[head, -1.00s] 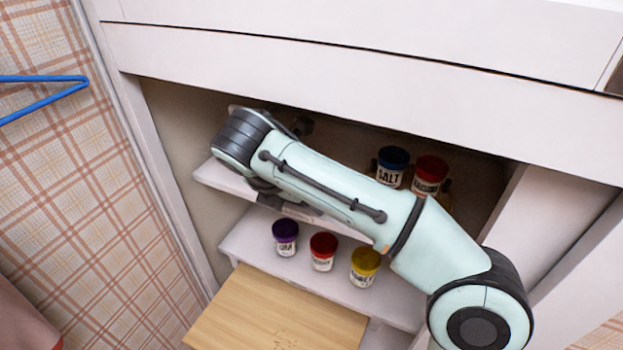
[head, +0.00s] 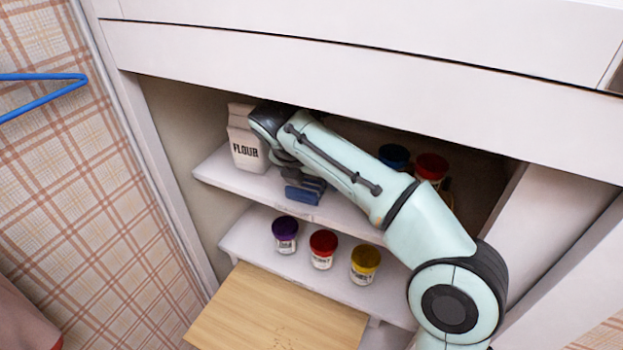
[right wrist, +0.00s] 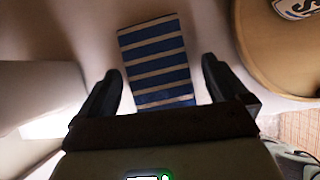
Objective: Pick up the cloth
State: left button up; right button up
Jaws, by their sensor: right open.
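The cloth (right wrist: 152,42) is blue with pale stripes and lies folded on the upper shelf. In the head view its blue edge (head: 304,193) shows under my right gripper, and the arm hides the rest. My right gripper (right wrist: 160,68) is open and empty. In the right wrist view its fingers are on either side of the cloth's near part, with gaps between them and the cloth. I cannot tell the height of the fingertips above the shelf. My left gripper is in neither view.
A flour bag (head: 246,140) stands left of my right gripper. Jars with blue (head: 394,156) and red (head: 431,167) lids stand at the right. A round wooden piece (right wrist: 262,65) is right of the cloth. Several jars stand on the lower shelf (head: 245,241), above a wooden board (head: 270,310).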

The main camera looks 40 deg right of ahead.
jog(key=shift+f, duration=0.15)
jog(key=shift+c, duration=0.3)
jog(key=c, duration=1)
notch_tip(320, 180, up, 2)
jog(key=shift+r+p, duration=0.2)
jog(key=shift+p, duration=0.3)
jog(key=s+a, duration=0.4)
jog(key=a, duration=0.4)
jog(key=s+a+b, duration=0.1)
jog(key=s+a, duration=0.3)
jog(key=a, duration=0.4)
jog(key=shift+s+f, duration=0.15)
jog(key=shift+f, duration=0.15)
